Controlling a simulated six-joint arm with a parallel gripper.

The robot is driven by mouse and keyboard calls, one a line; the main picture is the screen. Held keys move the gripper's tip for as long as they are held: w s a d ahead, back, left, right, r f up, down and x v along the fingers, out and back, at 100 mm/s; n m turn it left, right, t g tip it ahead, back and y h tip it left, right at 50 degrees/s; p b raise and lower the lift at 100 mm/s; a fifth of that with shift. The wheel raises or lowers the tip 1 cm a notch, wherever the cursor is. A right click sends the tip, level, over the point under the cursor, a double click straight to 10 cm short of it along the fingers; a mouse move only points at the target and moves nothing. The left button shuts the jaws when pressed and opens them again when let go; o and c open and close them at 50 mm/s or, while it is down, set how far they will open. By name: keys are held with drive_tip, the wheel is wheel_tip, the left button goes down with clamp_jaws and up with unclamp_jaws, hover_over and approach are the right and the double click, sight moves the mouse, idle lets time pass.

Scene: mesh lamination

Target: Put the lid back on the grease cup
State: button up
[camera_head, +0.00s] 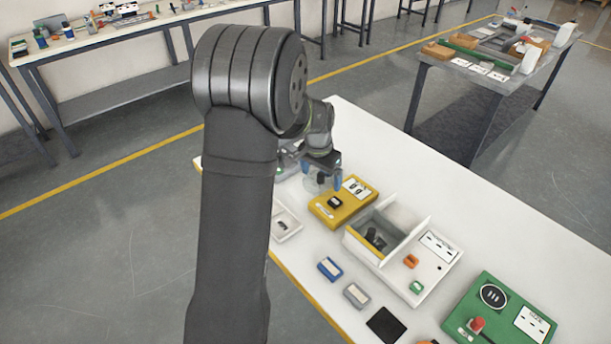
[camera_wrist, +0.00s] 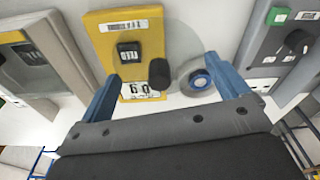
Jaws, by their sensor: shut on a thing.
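My gripper (camera_head: 322,175) is over the table beside the yellow box (camera_head: 350,212). Its blue fingers stand wide apart, pointing down, around a faint clear shape (camera_head: 314,186), which looks like the lid. In the wrist view, a black knob (camera_wrist: 158,73) shows between the fingers of my gripper (camera_wrist: 165,82); it looks like the lid's knob. A round grey ring with a blue centre (camera_wrist: 199,82) lies right of the knob, near the right finger; it may be the grease cup. I cannot tell the gap between lid and cup. The cup is not clear in the head view.
A white bin with a yellow front edge (camera_head: 362,247) stands right of the yellow box. Small blue (camera_head: 330,268) and grey (camera_head: 356,295) blocks lie in front. A green panel (camera_head: 484,322) is at the far right. A grey panel (camera_wrist: 270,45) is near the right finger.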

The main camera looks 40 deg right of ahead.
sight(330, 183)
drive_tip(key=shift+s+d+r, duration=0.15)
drive_tip(key=shift+s+r, duration=0.2)
drive_tip(key=shift+s, duration=0.2)
drive_tip(key=shift+s+d+r, duration=0.1)
drive_tip(key=shift+s+r, duration=0.25)
drive_tip(key=shift+s, duration=0.2)
drive_tip(key=shift+s+d+r, duration=0.1)
drive_tip(key=shift+d+r, duration=0.05)
drive_tip(key=shift+d, duration=0.1)
drive_tip(key=w+d, duration=1)
drive_tip(key=w, duration=0.1)
drive_tip(key=shift+s+a+f, duration=0.1)
drive_tip(key=shift+f, duration=3.55)
drive_tip(key=shift+f, duration=0.15)
drive_tip(key=o, duration=0.7)
drive_tip(key=shift+c, duration=0.2)
